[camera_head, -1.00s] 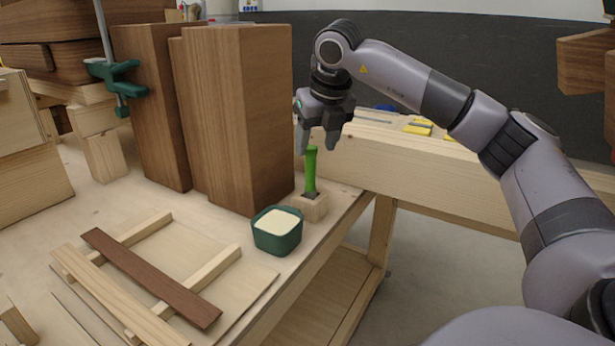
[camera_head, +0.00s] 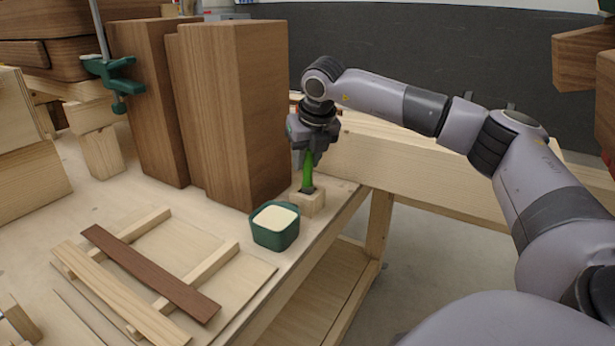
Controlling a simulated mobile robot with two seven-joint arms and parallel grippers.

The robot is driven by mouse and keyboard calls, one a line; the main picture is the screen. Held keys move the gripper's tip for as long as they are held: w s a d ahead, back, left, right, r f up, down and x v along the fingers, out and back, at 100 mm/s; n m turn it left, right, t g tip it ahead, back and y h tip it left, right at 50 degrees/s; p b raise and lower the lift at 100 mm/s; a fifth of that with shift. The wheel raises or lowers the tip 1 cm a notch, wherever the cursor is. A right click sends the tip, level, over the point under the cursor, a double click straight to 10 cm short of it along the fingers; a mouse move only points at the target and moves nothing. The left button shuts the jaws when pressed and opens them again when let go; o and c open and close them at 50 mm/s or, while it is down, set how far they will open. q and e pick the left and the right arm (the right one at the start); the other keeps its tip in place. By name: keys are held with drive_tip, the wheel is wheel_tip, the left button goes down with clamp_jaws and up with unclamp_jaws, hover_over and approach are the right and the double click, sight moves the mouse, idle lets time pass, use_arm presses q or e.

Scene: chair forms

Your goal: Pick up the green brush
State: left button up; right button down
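The green brush (camera_head: 308,172) stands upright, its lower end in a small wooden block (camera_head: 307,202) near the right edge of the workbench. My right gripper (camera_head: 308,158) points down from above, with its fingers around the top of the green handle. Whether the fingers press on the handle cannot be made out. The handle's top is hidden by the gripper. My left gripper is not in view.
A green tub with pale contents (camera_head: 275,226) stands just in front of the wooden block. Tall brown wooden blocks (camera_head: 235,115) rise close on the left. Wooden slats (camera_head: 150,272) lie at the front left. A second bench (camera_head: 430,165) stands behind.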

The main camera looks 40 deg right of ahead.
drive_tip(key=shift+r, duration=0.1)
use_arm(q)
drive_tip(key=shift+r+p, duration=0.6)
use_arm(e)
wheel_tip(320, 180, up, 20)
idle(2.5)
